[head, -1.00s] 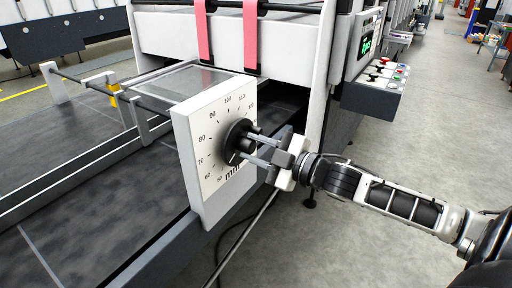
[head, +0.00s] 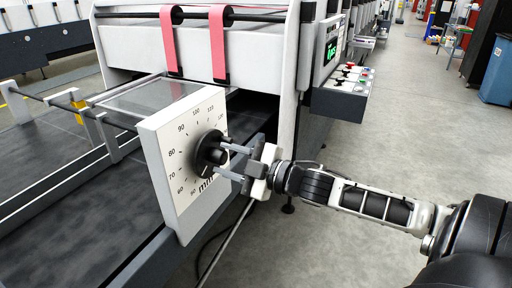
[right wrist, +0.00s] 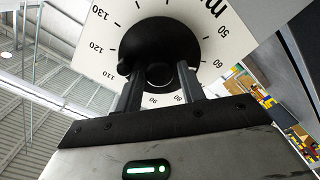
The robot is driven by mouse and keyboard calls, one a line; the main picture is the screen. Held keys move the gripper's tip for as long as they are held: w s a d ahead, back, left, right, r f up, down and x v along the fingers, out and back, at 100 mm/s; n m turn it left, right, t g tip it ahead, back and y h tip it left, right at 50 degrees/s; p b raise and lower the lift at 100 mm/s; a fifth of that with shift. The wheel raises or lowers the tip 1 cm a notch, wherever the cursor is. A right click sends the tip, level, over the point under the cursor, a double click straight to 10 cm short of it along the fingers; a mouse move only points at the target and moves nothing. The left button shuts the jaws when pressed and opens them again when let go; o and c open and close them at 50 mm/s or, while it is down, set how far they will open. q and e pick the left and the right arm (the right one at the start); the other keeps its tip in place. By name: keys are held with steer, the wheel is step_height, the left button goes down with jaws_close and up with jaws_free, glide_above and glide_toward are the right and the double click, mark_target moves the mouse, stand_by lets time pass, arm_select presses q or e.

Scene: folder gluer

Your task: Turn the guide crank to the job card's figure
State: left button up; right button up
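The guide crank (head: 207,151) is a black round hub on a white dial plate (head: 160,136) with a mm scale at the machine's side. Its dark disc (right wrist: 160,45) also shows in the right wrist view, with a round knob in front. My right gripper (head: 228,160) is at the crank, its two fingers pointing at the hub and standing apart. In the right wrist view the fingers reach over the disc on either side of the knob, with gaps that look clear; contact is hard to judge. No job card can be made out. My left gripper is out of view.
A control panel (head: 342,80) with coloured buttons and a green-lit display (head: 331,50) is at the machine's right. Two pink belts (head: 218,45) hang above the dark bed (head: 70,210). The grey floor (head: 400,130) to the right is open.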

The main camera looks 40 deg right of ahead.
steer(key=v, duration=1.5)
steer(key=shift+s, duration=0.25)
steer(key=shift+d+f, duration=0.1)
step_height(320, 180, down, 17)
steer(key=s+a+m+g+h, duration=0.1)
steer(key=s+m+g+h, duration=0.15)
steer(key=m+h, duration=0.5)
steer(key=a+f+m+g+y, duration=0.1)
steer(key=a+f+m+g, duration=0.1)
steer(key=a+f, duration=0.3)
steer(key=s+a+f+m+g+y, duration=0.1)
steer(key=a+f, duration=0.5)
steer(key=a, duration=0.8)
steer(key=shift+a+f+m+g+y, duration=0.2)
steer(key=shift+f+m+g+y, duration=0.15)
steer(key=shift+m+g+y, duration=0.3)
steer(key=shift+s, duration=0.15)
